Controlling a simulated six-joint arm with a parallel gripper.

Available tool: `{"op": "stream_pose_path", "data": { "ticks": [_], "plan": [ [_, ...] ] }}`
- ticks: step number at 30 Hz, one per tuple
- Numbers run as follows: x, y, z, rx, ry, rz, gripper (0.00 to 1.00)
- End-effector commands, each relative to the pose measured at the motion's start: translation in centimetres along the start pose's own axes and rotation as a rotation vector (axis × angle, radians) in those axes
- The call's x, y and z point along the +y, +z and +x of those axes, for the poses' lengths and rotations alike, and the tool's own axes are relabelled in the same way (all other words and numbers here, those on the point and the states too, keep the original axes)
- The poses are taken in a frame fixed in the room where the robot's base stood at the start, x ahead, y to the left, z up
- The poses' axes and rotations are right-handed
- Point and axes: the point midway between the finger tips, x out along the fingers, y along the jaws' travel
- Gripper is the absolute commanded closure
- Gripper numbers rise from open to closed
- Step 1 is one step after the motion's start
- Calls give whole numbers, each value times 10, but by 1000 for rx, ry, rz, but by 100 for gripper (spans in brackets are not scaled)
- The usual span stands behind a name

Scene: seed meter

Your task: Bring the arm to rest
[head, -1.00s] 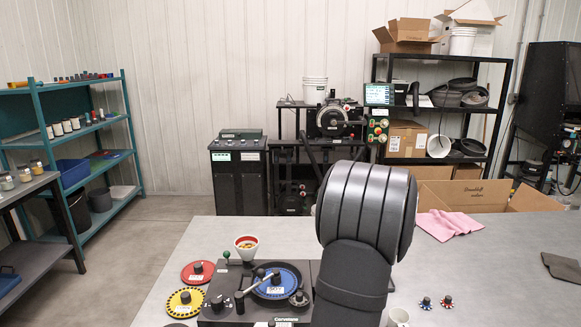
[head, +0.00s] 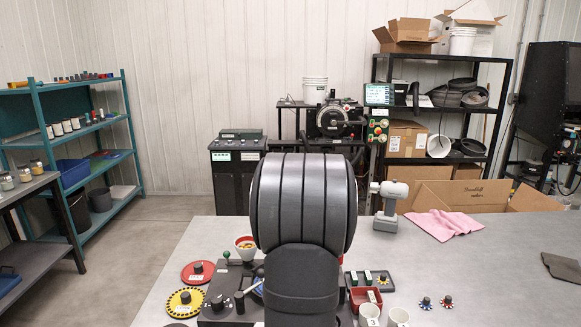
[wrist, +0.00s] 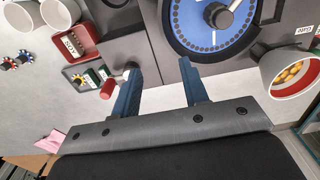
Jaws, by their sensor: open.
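My arm's big grey rounded link (head: 303,205) stands upright in the middle of the head view and hides my gripper there. In the wrist view my gripper (wrist: 158,67) has its two blue fingers wide apart, with nothing between them. The seed meter's blue disc (wrist: 208,38) shows beyond the right finger. In the head view my arm covers most of the meter (head: 215,310). The white cup with a red band and yellow seeds (head: 246,247) stands at the meter's back left; it also shows at the right of the wrist view (wrist: 292,75).
A red disc (head: 190,278) and a yellow disc (head: 178,306) lie left of the meter. A red bin (head: 362,296), a knob tray (head: 385,286) and white mugs (head: 397,317) stand right of my arm. A grey device (head: 390,200) and a pink cloth (head: 445,225) are farther back. The right tabletop is mostly clear.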

Motion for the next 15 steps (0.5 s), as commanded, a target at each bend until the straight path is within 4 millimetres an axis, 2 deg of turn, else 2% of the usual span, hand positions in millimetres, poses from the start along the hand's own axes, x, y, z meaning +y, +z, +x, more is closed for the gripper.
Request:
{"op": "stream_pose_path", "data": {
  "ticks": [3, 15],
  "plan": [
    [-26, 1, -1, 0, 0, -5, 59],
    [-105, 11, -3, 0, 0, -5, 59]
  ]
}}
